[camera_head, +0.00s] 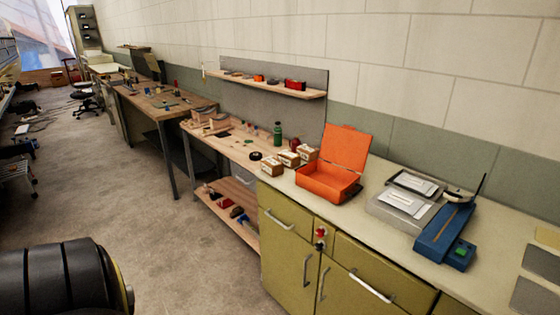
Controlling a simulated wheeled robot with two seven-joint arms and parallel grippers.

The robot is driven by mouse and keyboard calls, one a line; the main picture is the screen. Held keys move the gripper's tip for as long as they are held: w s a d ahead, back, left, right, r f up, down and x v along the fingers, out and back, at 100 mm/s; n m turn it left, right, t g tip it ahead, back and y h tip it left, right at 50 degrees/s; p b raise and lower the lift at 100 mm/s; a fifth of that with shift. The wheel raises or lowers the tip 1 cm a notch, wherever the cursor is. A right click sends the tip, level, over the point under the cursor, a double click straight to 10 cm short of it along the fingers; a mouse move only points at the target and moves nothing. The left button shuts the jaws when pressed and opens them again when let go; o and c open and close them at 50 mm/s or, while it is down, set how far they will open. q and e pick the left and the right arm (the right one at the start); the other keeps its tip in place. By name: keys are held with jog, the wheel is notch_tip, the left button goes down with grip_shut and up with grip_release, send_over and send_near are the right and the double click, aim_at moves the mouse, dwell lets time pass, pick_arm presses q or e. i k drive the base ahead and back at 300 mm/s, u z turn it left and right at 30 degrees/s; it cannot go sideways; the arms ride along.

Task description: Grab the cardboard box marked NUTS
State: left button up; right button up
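Three small cardboard boxes stand close together at the left end of the pale countertop, beside the orange case. The nearest box (271,166) is at the front left, the middle box (289,159) is just behind it to the right, and the far box (306,153) is closest to the wall. Each has a pale label, but the print is too small to read, so I cannot tell which is marked NUTS. Neither of my grippers is in view.
An open orange case (327,184) stands right of the boxes. Grey trays (404,203) and a blue device (444,236) lie further right. A black round item (256,156) and a green bottle (278,134) are on the wooden workbench (229,144). Green cabinets (290,250) front the counter; floor (185,235) is open.

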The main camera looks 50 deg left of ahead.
aim_at(309, 154)
jog(key=z, duration=0.7)
jog(key=k, duration=0.15)
jog(key=u, duration=2.05)
jog(key=i, duration=0.85)
jog(key=u, duration=0.15)
